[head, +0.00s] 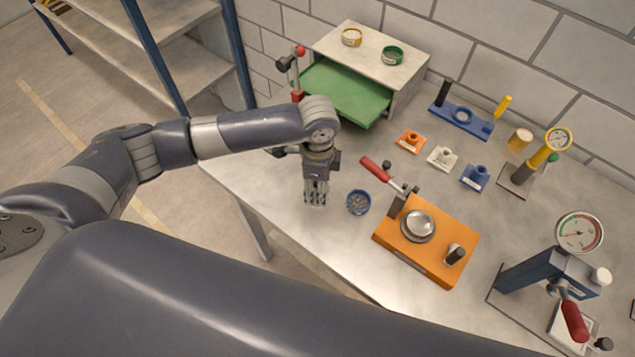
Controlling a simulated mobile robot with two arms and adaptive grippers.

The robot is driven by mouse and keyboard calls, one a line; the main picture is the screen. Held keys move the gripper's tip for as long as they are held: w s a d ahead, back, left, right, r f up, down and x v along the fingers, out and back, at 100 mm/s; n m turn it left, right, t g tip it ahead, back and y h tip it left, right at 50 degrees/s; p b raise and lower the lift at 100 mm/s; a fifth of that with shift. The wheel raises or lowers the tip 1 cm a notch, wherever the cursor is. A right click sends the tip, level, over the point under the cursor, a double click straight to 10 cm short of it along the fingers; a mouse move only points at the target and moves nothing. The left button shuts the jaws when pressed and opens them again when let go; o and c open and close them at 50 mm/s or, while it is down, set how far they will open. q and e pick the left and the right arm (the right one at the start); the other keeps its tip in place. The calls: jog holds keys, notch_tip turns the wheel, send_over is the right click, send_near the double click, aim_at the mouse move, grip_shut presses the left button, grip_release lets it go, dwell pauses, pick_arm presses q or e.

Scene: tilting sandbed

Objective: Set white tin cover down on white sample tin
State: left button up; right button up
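My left gripper (315,197) points down over the front left part of the bench, just left of a small blue round tin with grey contents (358,202). Its fingers look close together, but I cannot tell whether they hold anything. A small white piece with a raised round knob (442,158) sits on the bench between similar orange and blue ones; I cannot tell whether it is the white tin cover. I cannot make out a white sample tin for certain. My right gripper is not in view.
An orange fixture (455,272) with a red-handled clamp and a silver round dish (418,225) stands right of the blue tin. Behind are a green tray (345,92) and a box (375,50) bearing yellow and green tins. A gauge press (548,280) stands at right.

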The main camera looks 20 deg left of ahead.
pick_arm(q)
jog(key=shift+f, duration=0.2)
dwell(0.5)
dwell(0.3)
jog(key=shift+f+p, duration=0.25)
jog(key=shift+p, duration=0.25)
jog(key=o, duration=1)
jog(key=shift+o, duration=0.7)
jog(key=o, duration=0.4)
jog(key=shift+c, duration=0.2)
